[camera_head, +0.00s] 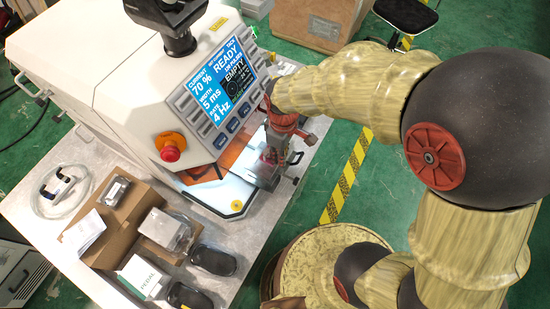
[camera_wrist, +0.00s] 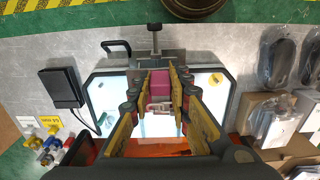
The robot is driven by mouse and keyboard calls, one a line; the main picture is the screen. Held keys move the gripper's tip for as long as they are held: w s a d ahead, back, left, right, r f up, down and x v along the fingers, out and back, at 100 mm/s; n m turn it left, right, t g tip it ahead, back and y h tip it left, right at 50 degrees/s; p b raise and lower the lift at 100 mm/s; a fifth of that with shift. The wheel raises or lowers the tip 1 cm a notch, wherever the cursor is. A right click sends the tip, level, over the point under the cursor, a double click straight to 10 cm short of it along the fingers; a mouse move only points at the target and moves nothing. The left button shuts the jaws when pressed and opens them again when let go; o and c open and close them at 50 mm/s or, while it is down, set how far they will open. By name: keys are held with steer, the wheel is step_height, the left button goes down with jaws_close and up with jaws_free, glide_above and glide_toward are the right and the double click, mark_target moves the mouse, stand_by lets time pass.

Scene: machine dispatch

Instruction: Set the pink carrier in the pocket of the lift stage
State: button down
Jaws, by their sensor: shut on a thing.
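My gripper (camera_head: 275,158) hangs over the lit work area at the open front of the white machine. In the wrist view its two yellow-padded fingers (camera_wrist: 161,88) are closed on the pink carrier (camera_wrist: 160,80). The carrier sits between the finger pads, in front of a grey metal block with a T-handled screw (camera_wrist: 155,50). This block seems part of the lift stage, but I cannot tell for sure. The pocket is hidden under the fingers and carrier. I cannot tell whether the carrier touches the stage.
The machine's screen (camera_head: 223,82) reads READY and EMPTY. A red stop knob (camera_head: 170,152) juts from its front. A black flat box (camera_wrist: 62,88) and small coloured fittings (camera_wrist: 52,143) lie beside the lit plate.

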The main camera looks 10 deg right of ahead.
steer(key=f, duration=0.1)
steer(key=w+a+f, duration=0.1)
steer(key=w+f, duration=0.1)
steer(key=shift+w+a+f, duration=0.15)
steer(key=shift+a+f, duration=0.05)
steer(key=shift+a, duration=0.1)
step_height(320, 180, down, 3)
steer(key=shift+r+b, duration=0.1)
steer(key=shift+b, duration=0.25)
steer(key=c, duration=1.8)
jaws_free()
steer(key=shift+o, duration=0.7)
steer(key=shift+r, duration=0.1)
